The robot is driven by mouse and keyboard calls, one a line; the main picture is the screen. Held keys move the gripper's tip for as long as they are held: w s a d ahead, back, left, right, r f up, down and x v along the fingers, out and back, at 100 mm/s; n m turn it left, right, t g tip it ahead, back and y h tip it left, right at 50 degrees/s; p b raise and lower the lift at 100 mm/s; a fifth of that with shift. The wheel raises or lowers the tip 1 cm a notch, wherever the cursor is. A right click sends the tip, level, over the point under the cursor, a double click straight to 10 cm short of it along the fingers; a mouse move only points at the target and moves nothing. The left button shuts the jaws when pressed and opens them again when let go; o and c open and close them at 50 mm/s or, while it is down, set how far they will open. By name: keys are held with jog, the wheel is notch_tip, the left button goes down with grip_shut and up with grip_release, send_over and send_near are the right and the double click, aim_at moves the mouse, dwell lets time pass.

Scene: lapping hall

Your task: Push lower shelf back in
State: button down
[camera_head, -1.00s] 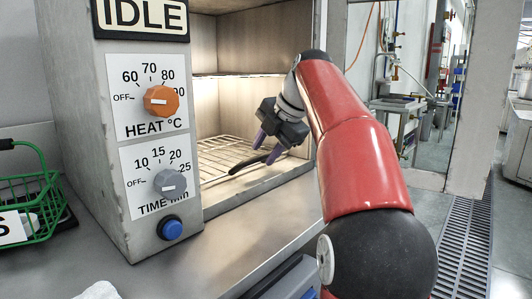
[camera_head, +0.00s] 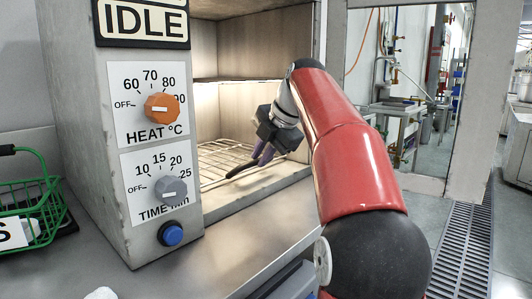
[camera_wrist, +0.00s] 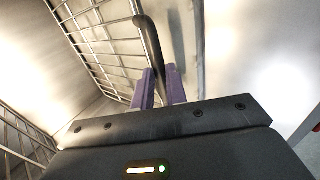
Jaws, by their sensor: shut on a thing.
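The lower shelf (camera_head: 215,160) is a wire rack low inside the lit oven chamber. A dark bar-like handle (camera_head: 240,169) is at its front near the chamber opening. The handle also shows in the wrist view (camera_wrist: 149,42), rising beside the rack wires (camera_wrist: 95,40). My gripper (camera_head: 260,156) reaches into the opening from the right. Its purple fingers (camera_wrist: 161,75) are shut on the handle. The handle's gripped end is partly hidden between the fingers.
The oven's control panel (camera_head: 155,150), with an orange heat knob, grey time knob and blue button, stands left of the opening. An upper shelf (camera_head: 245,78) crosses the chamber above. A green wire basket (camera_head: 30,205) sits at far left on the metal counter (camera_head: 215,250).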

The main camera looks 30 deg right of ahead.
jog(key=shift+w+a+r, duration=0.1)
jog(key=shift+w+a, duration=0.15)
jog(key=shift+w, duration=0.45)
jog(key=c, duration=1.4)
grip_release()
jog(key=shift+w, duration=0.1)
jog(key=p+v, duration=0.1)
jog(key=v, duration=0.6)
jog(key=shift+s+r+p, duration=0.25)
jog(key=shift+p, duration=0.15)
